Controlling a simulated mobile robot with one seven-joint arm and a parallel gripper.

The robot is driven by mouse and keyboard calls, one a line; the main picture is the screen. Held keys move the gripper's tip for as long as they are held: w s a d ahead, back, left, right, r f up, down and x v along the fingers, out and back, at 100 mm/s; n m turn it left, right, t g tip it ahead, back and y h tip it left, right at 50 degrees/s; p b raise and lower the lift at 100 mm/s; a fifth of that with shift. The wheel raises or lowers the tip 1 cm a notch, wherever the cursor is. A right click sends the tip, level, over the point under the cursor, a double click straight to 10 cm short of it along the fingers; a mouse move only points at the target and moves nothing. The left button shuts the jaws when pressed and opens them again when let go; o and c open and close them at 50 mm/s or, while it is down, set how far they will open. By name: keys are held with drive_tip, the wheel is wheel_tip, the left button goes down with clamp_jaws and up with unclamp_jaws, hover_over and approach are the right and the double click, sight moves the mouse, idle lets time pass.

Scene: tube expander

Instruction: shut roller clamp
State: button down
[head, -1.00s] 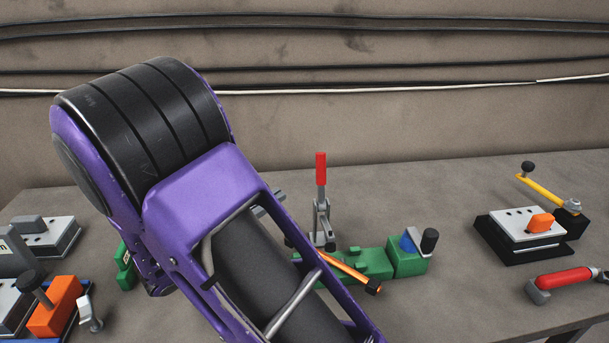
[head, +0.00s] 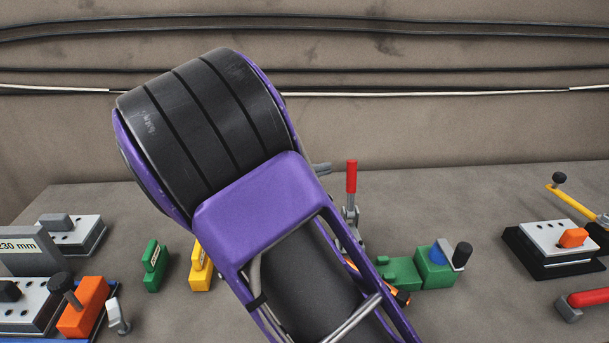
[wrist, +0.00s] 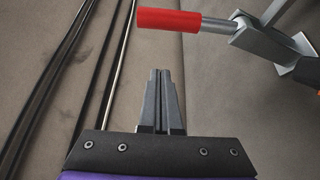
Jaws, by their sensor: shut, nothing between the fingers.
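An upright lever clamp with a red handle (head: 351,177) and grey metal linkage (head: 351,218) stands behind the green fixture in the head view. I take it for the roller clamp, but cannot confirm this. In the wrist view the red handle (wrist: 168,20) lies across the top, its linkage (wrist: 265,38) to the right. My gripper (wrist: 160,73) is shut and empty, its tips below the handle in that picture and apparently apart from it. In the head view only its grey tips (head: 324,168) show past my purple arm, just left of the red handle. The clamp's lower part is partly hidden.
A green fixture (head: 402,272) with a blue part and black knob sits right of my arm, an orange rod beside it partly hidden. A white-topped block (head: 553,238) and red-handled tool (head: 594,298) lie farther right. Green (head: 153,266) and yellow (head: 201,268) blocks stand left.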

sight(351, 187)
drive_tip(key=shift+s+d+r, duration=0.2)
drive_tip(key=shift+s+d, duration=0.4)
drive_tip(key=shift+d, duration=0.25)
drive_tip(key=shift+s+d+r, duration=0.15)
drive_tip(key=shift+s+d, duration=0.45)
drive_tip(key=shift+d, duration=0.25)
drive_tip(key=shift+s+r+m+h+b, duration=0.15)
drive_tip(key=shift+s+m+b, duration=0.15)
drive_tip(key=shift+s+b, duration=0.25)
drive_tip(key=shift+s+r+m+h+b, duration=0.15)
drive_tip(key=shift+s+m+b, duration=0.15)
drive_tip(key=shift+s+b, duration=0.25)
